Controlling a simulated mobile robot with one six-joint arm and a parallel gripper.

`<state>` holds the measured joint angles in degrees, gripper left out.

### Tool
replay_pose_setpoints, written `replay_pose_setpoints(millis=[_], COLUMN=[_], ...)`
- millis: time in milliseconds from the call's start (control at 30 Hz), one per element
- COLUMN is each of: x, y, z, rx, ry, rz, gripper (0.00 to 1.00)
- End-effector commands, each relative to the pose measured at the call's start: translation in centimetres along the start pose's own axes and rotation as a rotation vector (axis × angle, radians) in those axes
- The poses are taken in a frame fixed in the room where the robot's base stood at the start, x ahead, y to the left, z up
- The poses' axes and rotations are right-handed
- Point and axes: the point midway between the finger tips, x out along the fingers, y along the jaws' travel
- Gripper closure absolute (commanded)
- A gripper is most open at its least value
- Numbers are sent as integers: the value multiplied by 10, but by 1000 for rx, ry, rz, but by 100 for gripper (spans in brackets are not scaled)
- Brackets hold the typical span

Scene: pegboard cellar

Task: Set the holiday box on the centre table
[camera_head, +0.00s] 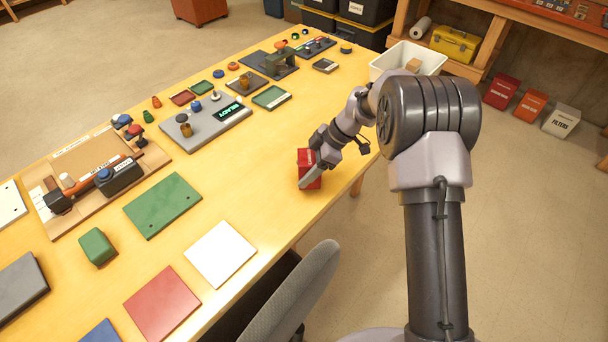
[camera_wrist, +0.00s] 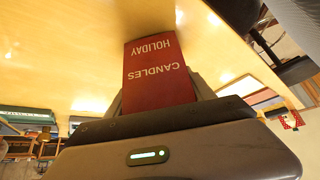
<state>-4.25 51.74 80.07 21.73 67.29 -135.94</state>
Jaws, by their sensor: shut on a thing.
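The holiday box (camera_head: 304,157) is a small red box near the right edge of the long yellow table (camera_head: 262,192). In the wrist view, the red face of the box (camera_wrist: 156,85) reads "HOLIDAY CANDLES", appearing upside down. My gripper (camera_head: 310,171) is shut on the box, with a finger along its side. The box is over or on the table top; I cannot tell whether its underside touches the wood. Its lower part is partly hidden by my gripper.
A white bin (camera_head: 420,58) stands at the table's far right end. A grey device with a green display (camera_head: 205,118), a green plate (camera_head: 162,205), a white plate (camera_head: 221,253) and a red plate (camera_head: 163,304) lie on the table. A grey chair (camera_head: 296,298) stands at the near edge. Bare wood surrounds the box.

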Motion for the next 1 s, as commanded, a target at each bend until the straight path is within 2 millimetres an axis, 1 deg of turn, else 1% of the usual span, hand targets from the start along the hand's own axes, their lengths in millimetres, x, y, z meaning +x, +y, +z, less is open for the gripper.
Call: replay_pose_setpoints(millis=[33,233,367,400,467,500,767,833,867,933,1000], x=[9,7,10,11,10,10,9,6,3,-11,-32], y=[0,0,0,0,0,0,0,0,0,1,1], z=[6,5,7,7,6,6,6,4,3,3,2], rx=[2,0,1,1,1,1,1,1,1,1,1], ry=[1,0,0,0,0,0,0,0,0,0,0], rz=[-1,1,1,1,1,1,1,1,2,4,5], gripper=[85,85,85,36,25,17,17,17,17,17,17])
